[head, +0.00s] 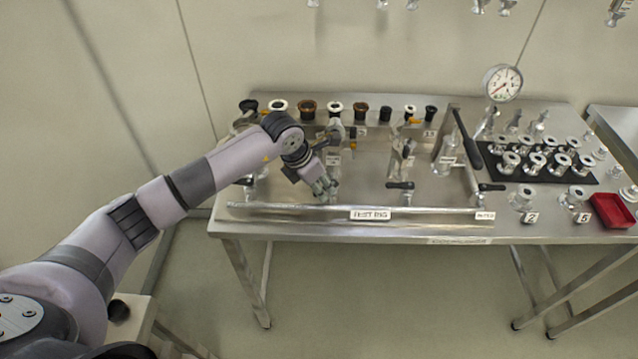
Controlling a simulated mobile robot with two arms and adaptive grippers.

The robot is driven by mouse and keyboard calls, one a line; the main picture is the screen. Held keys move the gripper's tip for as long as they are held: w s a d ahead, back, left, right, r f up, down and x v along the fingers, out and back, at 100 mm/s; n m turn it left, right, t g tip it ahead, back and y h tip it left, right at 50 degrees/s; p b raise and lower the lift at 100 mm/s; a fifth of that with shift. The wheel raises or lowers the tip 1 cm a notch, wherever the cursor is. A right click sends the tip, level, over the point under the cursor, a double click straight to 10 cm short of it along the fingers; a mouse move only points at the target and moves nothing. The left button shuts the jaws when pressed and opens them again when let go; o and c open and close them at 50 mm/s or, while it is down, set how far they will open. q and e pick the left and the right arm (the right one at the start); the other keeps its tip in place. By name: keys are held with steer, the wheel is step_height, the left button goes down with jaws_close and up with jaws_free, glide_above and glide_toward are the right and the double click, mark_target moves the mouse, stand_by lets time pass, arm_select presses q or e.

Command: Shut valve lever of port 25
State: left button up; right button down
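My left gripper (325,188) is over the front part of the test rig (300,210), pointing down and to the right. Its fingers are small here and I cannot tell whether they are open or shut. Black valve levers show along the rig's front: one left of the gripper (245,182), one to its right (400,185), and one near the right end (490,187). Any lever directly at the gripper is hidden by it. The port number labels are too small to read, so I cannot tell which lever is port 25. My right gripper is not in view.
A long black-handled lever (466,138) stands right of centre, near a pressure gauge (502,83). Several dark and white-rimmed fittings line the back rack. A black mat (585,178) with metal flanges and a red tray (611,211) are at the right. The metal table's (420,232) front edge is clear.

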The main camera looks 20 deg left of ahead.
arm_select(q)
jaws_close()
stand_by(0.3)
steer(key=shift+w+a+f+b, duration=0.1)
steer(key=shift+f+b, duration=0.05)
steer(key=shift+b, duration=0.4)
steer(key=m+b, duration=0.1)
steer(key=b, duration=0.1)
steer(key=w+m+g+b, duration=0.1)
steer(key=m+b, duration=0.1)
steer(key=b, duration=0.1)
steer(key=a+m+h+b, duration=0.1)
steer(key=m+b, duration=0.1)
steer(key=shift+w+a+f+g+b, duration=0.1)
steer(key=shift+w+g+b, duration=0.15)
steer(key=shift+g+b, duration=0.05)
steer(key=shift+w+a+r+m+g+b, duration=0.15)
steer(key=shift+w+m+g+b, duration=0.1)
steer(key=shift+m+b, duration=0.45)
steer(key=shift+w+r+m+g+b, duration=0.1)
steer(key=shift+m+g+b, duration=0.15)
steer(key=shift+m+b, duration=0.45)
steer(key=shift+o, duration=0.7)
jaws_free()
steer(key=shift+h, duration=0.3)
